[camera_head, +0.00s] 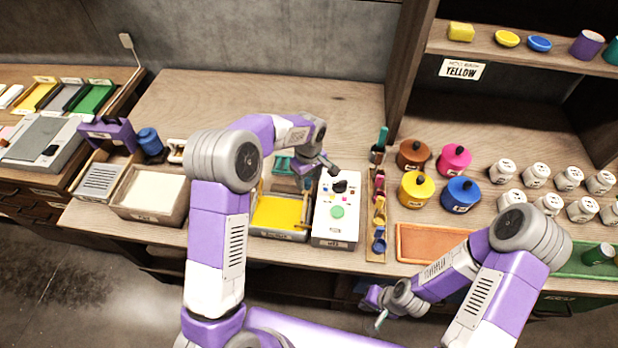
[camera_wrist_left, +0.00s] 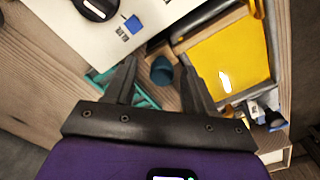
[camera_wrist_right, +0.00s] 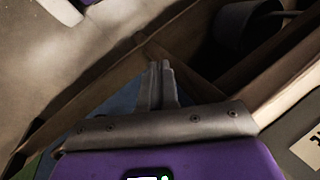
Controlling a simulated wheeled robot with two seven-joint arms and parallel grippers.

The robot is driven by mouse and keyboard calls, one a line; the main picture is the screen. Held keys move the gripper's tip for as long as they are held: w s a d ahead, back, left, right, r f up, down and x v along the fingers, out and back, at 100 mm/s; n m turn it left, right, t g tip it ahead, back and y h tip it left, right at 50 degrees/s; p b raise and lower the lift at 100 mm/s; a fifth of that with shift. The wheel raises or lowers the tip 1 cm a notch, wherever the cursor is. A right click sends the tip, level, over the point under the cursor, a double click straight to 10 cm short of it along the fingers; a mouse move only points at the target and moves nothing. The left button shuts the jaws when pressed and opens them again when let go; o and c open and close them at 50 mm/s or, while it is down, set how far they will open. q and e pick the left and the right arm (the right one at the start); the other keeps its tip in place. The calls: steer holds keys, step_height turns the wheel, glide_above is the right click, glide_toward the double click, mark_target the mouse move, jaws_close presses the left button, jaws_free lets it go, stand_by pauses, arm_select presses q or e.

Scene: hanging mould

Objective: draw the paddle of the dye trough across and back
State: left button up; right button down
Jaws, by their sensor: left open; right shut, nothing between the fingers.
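The dye trough (camera_head: 278,213) is a low tray of yellow dye left of the white control box in the head view. It also shows in the left wrist view (camera_wrist_left: 230,62). The paddle's wooden bar (camera_wrist_left: 212,32) lies along the trough's side nearest the white box. A dark teal round knob (camera_wrist_left: 162,70) shows between my left fingers; I cannot tell whether it joins the bar. My left gripper (camera_head: 306,180) is open above the trough's back right corner, its fingers either side of the knob. My right gripper (camera_head: 379,322) is shut and empty, below the table's front edge.
The white control box (camera_head: 336,228) with a black knob and green button stands right of the trough. A teal rack (camera_wrist_left: 143,99) is close to my left fingers. A cream-filled tray (camera_head: 152,195) is to the left. Coloured pots and an orange tray (camera_head: 430,243) are to the right.

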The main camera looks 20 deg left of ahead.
arm_select(q)
step_height(320, 180, up, 8)
steer(key=shift+f+p, duration=0.25)
steer(key=shift+p, duration=0.15)
stand_by(0.3)
